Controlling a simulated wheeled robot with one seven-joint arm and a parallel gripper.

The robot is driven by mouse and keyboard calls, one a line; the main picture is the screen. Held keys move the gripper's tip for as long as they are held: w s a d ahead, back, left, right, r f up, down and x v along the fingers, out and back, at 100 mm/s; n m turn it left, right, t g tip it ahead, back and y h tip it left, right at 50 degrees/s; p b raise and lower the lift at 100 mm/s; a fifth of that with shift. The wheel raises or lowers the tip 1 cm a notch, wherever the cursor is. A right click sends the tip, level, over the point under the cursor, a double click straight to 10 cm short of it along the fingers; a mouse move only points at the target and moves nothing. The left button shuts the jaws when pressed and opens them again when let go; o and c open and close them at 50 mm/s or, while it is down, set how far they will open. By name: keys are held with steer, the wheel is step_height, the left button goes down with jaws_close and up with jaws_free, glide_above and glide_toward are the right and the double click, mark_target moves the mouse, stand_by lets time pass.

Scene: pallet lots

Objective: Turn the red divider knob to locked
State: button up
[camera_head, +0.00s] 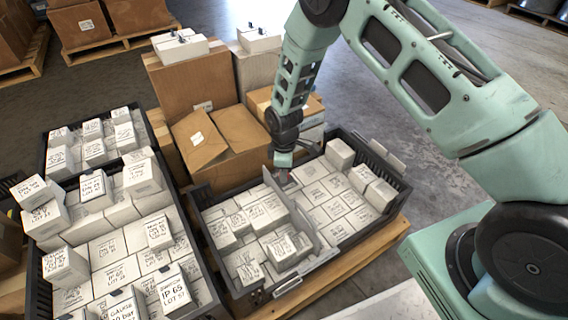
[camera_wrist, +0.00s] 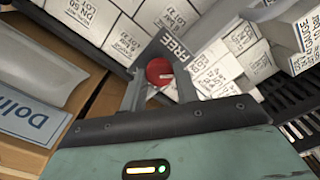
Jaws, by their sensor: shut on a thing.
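The red divider knob (camera_wrist: 158,70) shows in the wrist view between the two fingers of my gripper (camera_wrist: 160,78), which is shut on it. A dark strip marked "FREE" (camera_wrist: 173,46) lies beside the knob. In the head view my gripper (camera_head: 283,158) reaches down to the far end of the grey divider (camera_head: 303,222), which splits the dark crate (camera_head: 236,186) into two sections. The knob is mostly hidden there by the gripper. I cannot tell the knob's exact angle, and no "locked" mark is readable.
White labelled boxes (camera_head: 335,205) fill both crate sections, close around my gripper. A second dark crate (camera_head: 35,262) with stacked white boxes stands at left. Brown cartons (camera_head: 190,80) rise just behind the gripper.

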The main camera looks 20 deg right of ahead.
steer(key=m+p, duration=0.3)
steer(key=m, duration=0.2)
steer(key=shift+r+m+p, duration=0.15)
steer(key=shift+m+p, duration=0.15)
steer(key=m+p, duration=0.2)
steer(key=m, duration=0.3)
steer(key=shift+p, duration=0.3)
steer(key=m+p, duration=0.1)
steer(key=m, duration=0.4)
steer(key=shift+m+p, duration=0.9)
steer(key=shift+m, duration=1.7)
steer(key=o, duration=1)
steer(key=shift+c, duration=0.2)
